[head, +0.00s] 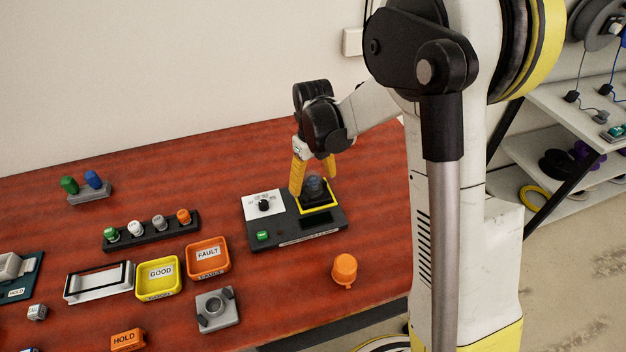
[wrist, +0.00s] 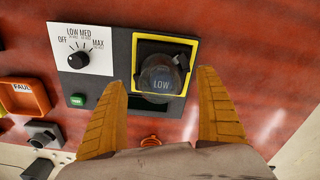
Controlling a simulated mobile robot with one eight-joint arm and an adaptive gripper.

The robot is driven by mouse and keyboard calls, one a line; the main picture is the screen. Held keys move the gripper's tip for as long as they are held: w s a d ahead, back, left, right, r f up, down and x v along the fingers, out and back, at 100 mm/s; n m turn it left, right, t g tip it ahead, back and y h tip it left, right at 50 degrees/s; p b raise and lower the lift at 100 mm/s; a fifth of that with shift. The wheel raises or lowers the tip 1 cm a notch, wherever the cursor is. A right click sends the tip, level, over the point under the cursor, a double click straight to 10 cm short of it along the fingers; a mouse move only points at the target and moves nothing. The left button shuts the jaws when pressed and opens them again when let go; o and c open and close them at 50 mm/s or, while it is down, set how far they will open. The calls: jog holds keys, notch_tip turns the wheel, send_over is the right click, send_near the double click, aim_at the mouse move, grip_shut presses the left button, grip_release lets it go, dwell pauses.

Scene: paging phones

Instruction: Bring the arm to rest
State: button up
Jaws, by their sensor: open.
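My gripper (head: 313,172) is open, its two yellow fingers pointing down over the right part of a dark control box (head: 290,232). In the wrist view, the fingers (wrist: 162,105) stand apart with nothing held between them. The box also carries a white plate with a black knob (wrist: 78,60) marked OFF, LOW, MED and MAX, and a green button (wrist: 77,100). Whether the fingers touch the round piece cannot be told.
On the red table are a yellow GOOD tray (head: 158,277), an orange FAULT tray (head: 207,257), a rack of several capped pieces (head: 150,232), a grey fixture (head: 217,310) and an orange knob-like piece (head: 344,269). Shelves (head: 575,140) stand at the right. The table behind the box is clear.

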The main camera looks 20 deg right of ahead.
jog(key=shift+r+p, duration=1.95)
jog(key=shift+r, duration=1.1)
